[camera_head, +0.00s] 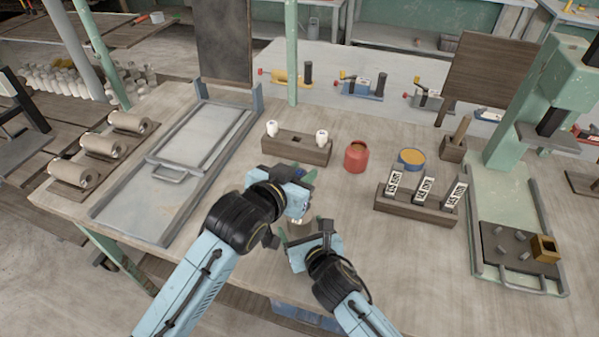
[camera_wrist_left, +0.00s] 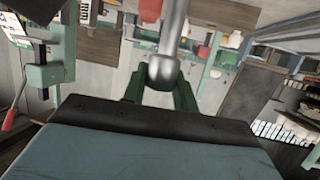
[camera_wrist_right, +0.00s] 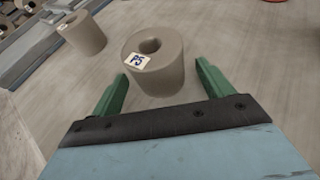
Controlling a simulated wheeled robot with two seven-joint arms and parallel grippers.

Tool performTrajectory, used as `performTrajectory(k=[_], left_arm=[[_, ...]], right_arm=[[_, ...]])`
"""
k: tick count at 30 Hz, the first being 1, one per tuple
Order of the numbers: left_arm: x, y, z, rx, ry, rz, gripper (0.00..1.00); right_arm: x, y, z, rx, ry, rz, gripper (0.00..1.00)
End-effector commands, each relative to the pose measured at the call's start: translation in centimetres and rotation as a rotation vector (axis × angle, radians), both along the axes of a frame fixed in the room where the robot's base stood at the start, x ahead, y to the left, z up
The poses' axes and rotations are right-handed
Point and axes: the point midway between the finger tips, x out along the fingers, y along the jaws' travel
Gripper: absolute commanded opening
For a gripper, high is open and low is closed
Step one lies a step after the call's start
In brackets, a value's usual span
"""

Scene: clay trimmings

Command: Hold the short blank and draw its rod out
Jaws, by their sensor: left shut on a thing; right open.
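My left gripper (camera_head: 308,182) is shut on a grey metal rod with a rounded end; the rod (camera_wrist_left: 172,35) stands between the green fingers in the left wrist view. A short clay blank (camera_wrist_right: 160,68) with a label reading P5 shows in the right wrist view. It stands upright, and its top hole looks dark, with no rod seen in it. My right gripper (camera_wrist_right: 160,76) is open, with its fingers on either side of this blank's near side; I cannot tell if they touch it. In the head view the grippers mostly hide the blank.
A wooden block with two white knobs (camera_head: 297,150), a red jar (camera_head: 356,158), a blue-rimmed cup (camera_head: 410,160) and a labelled rack (camera_head: 415,212) stand beyond. A metal tray (camera_head: 125,205) lies left; a green press (camera_head: 545,100) stands right.

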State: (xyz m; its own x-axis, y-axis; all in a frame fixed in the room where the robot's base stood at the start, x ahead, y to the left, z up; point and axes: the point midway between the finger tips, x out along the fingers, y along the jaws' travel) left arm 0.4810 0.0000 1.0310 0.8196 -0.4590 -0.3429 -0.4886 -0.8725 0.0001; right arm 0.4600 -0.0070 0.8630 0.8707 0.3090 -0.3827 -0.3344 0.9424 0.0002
Motion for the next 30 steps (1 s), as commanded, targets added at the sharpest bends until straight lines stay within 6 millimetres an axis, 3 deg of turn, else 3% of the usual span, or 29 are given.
performTrajectory(k=[5, 21, 30], left_arm=[[0.0, 0.0, 0.1, -0.001, -0.002, 0.000, 0.00], [0.0, 0.0, 0.1, -0.001, -0.002, 0.000, 0.00], [0.0, 0.0, 0.1, -0.001, -0.002, 0.000, 0.00]], right_arm=[[-1.5, -0.6, 0.5, -0.002, 0.000, 0.001, 0.79], [-9.4, -3.3, 4.0, -0.002, 0.002, 0.000, 0.79], [-10.4, -3.7, 4.5, 0.001, 0.002, 0.001, 0.79]])
